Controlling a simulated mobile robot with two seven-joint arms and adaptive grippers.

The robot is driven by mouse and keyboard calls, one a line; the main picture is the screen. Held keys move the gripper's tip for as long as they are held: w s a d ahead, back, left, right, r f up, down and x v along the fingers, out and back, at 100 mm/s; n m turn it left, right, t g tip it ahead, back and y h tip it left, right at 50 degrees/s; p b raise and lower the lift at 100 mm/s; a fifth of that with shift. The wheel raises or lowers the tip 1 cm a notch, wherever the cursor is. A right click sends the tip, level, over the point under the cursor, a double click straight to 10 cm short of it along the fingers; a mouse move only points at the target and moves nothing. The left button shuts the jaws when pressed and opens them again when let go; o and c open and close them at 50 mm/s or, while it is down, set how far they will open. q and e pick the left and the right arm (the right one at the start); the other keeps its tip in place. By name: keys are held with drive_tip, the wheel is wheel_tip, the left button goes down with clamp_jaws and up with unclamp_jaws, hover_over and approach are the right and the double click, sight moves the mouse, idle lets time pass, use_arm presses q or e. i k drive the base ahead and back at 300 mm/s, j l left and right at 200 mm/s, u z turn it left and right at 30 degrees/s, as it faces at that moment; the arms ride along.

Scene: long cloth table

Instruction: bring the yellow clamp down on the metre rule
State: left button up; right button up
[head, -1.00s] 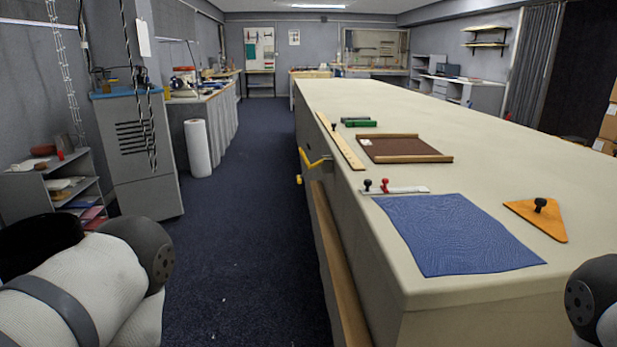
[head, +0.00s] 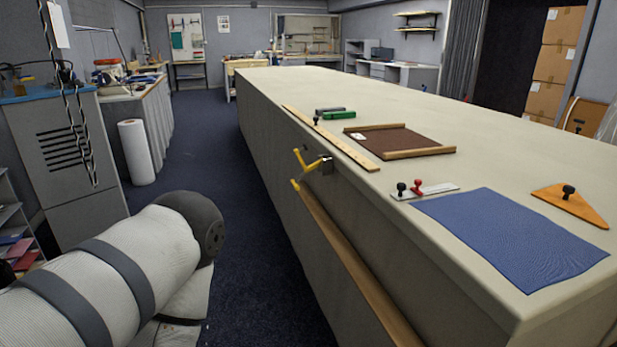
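The yellow clamp (head: 307,166) sits at the left edge of the long cloth table, in the middle of the head view. Its yellow arms stick out from a dark mount (head: 327,165) on the table's side, and one points upward, away from the tabletop. The metre rule (head: 345,147) appears to be the long pale wooden strip lying on the tabletop along that edge, with a small black knob near its far end. The clamp's yellow parts look clear of the rule. My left arm shows at lower left, but its gripper is out of view. My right gripper is out of view too.
On the table (head: 440,110) are a brown framed board (head: 395,142), green blocks (head: 338,115), a metal strip with black and red knobs (head: 435,189), a blue cloth (head: 515,240) and an orange triangle (head: 570,205). A wooden rail (head: 350,262) runs along the table's side. The left aisle is open.

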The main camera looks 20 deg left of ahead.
sight(306, 168)
drive_tip(key=i+j+z, duration=0.35)
drive_tip(key=j, duration=0.3)
drive_tip(key=i+j+z, duration=0.2)
drive_tip(key=j, duration=0.15)
drive_tip(key=j+z, duration=0.15)
drive_tip(key=j, duration=0.2)
